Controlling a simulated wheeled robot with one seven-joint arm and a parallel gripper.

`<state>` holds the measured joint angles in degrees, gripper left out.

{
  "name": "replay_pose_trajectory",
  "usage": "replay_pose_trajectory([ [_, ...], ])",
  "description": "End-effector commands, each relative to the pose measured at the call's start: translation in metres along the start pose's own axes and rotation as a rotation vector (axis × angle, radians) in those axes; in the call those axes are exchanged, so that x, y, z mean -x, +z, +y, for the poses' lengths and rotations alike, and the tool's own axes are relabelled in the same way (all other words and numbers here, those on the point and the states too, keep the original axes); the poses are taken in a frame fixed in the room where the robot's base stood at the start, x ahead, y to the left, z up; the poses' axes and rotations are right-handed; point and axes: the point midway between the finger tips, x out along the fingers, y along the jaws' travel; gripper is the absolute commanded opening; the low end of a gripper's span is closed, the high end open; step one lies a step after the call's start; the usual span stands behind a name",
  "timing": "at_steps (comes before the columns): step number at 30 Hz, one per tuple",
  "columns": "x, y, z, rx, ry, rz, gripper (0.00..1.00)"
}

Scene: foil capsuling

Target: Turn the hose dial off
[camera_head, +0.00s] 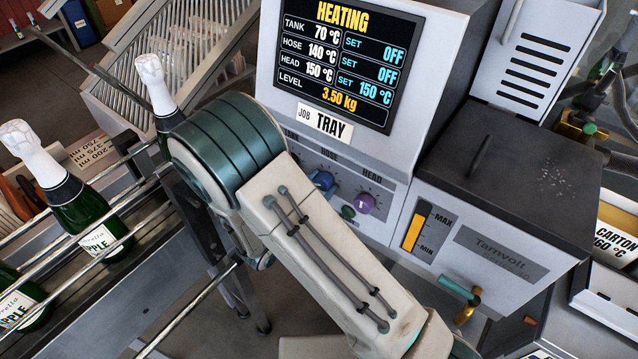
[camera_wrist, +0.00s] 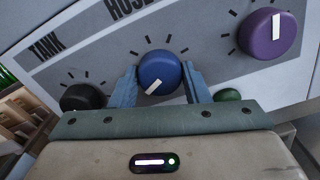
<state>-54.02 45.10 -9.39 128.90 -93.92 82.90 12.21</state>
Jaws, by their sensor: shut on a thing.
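The blue hose dial (camera_wrist: 161,68) is on the machine's sloped panel, under the HOSE label. Its white mark points to the lower left. My gripper (camera_wrist: 159,76) is shut on this dial, one blue finger on each side.
The purple head dial (camera_wrist: 266,34) is to the right and the black tank dial (camera_wrist: 83,98) to the left. A green knob (camera_wrist: 227,95) sits close to the right finger. Foil-topped bottles (camera_head: 72,195) stand among rails at the left.

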Motion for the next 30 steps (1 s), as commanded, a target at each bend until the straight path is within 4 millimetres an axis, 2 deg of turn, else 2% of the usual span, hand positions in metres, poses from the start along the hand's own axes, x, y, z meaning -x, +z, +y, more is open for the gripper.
replay_pose_trajectory([
  [9, 0.0006, -0.0004, 0.0006, 0.066, 0.001, 0.002, 0.19],
  [21, 0.0006, -0.0004, 0.0006, 0.071, 0.002, 0.001, 0.19],
  [22, 0.0005, -0.0004, 0.0006, 0.071, 0.002, 0.001, 0.5],
  [24, 0.0005, -0.0003, 0.0005, 0.07, 0.002, 0.001, 0.64],
  [30, 0.0003, -0.0002, 0.0003, 0.069, 0.001, 0.0, 0.64],
])
